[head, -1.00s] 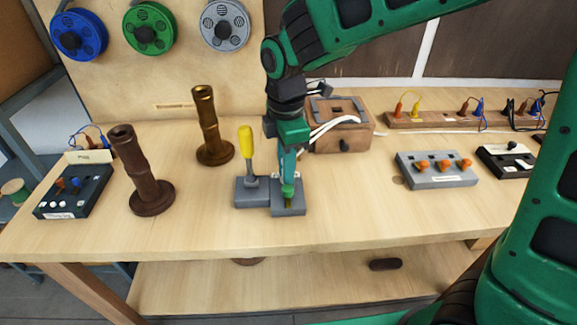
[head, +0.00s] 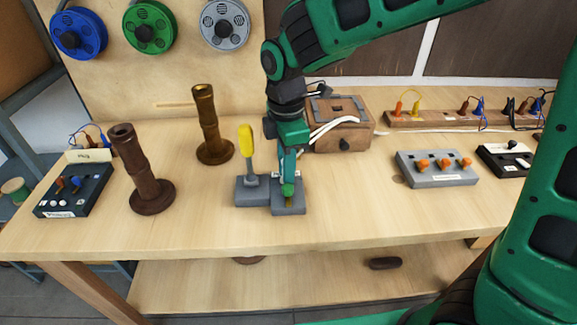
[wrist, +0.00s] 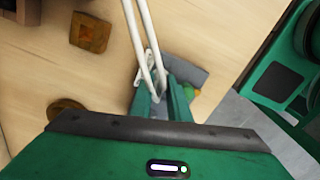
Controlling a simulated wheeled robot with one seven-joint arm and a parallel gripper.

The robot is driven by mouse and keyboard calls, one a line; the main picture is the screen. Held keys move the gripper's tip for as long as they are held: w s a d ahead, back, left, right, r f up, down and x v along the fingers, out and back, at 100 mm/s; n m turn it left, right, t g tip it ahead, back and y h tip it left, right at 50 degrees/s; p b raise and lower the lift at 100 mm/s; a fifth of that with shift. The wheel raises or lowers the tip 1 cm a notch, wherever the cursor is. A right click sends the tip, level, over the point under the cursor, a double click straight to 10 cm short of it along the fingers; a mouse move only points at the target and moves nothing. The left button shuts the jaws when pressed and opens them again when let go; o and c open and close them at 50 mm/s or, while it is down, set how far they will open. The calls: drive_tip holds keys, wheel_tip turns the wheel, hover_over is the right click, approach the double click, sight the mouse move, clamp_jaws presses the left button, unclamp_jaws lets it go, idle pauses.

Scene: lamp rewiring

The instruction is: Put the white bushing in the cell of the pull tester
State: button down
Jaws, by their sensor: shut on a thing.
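The pull tester (head: 252,192) is a grey block with an upright yellow-handled lever and a lower grey block at its right, on the table's front middle. A small yellowish spot shows on that right block. My gripper (head: 288,191) points down at the right block, its tips just over it. The gripper also shows in the wrist view (wrist: 161,88), with the grey tester (wrist: 188,72) around its tips. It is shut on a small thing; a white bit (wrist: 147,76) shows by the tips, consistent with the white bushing. Its outline and the cell's inside are mostly hidden.
White cords (head: 335,124) run from beside my gripper toward a wooden box (head: 340,128) behind it. Two brown columns (head: 145,175) (head: 210,130) stand left. A grey socket block (head: 437,170) lies right. The table front is clear.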

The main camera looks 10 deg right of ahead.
drive_tip(key=shift+f, duration=0.2)
drive_tip(key=c, duration=1.6)
unclamp_jaws()
wheel_tip(320, 180, up, 10)
drive_tip(key=d+m, duration=0.6)
drive_tip(key=d, duration=0.5)
drive_tip(key=s+d+f+m, duration=0.2)
drive_tip(key=s+d+m, duration=0.5)
drive_tip(key=d, duration=0.1)
drive_tip(key=s+d+f+m, duration=0.2)
drive_tip(key=s+d+m, duration=0.4)
drive_tip(key=d+m, duration=0.1)
drive_tip(key=s+d+f+m, duration=0.3)
drive_tip(key=s+d+m, duration=0.4)
drive_tip(key=d, duration=0.2)
drive_tip(key=shift+s+d, duration=0.35)
drive_tip(key=shift+d, duration=0.05)
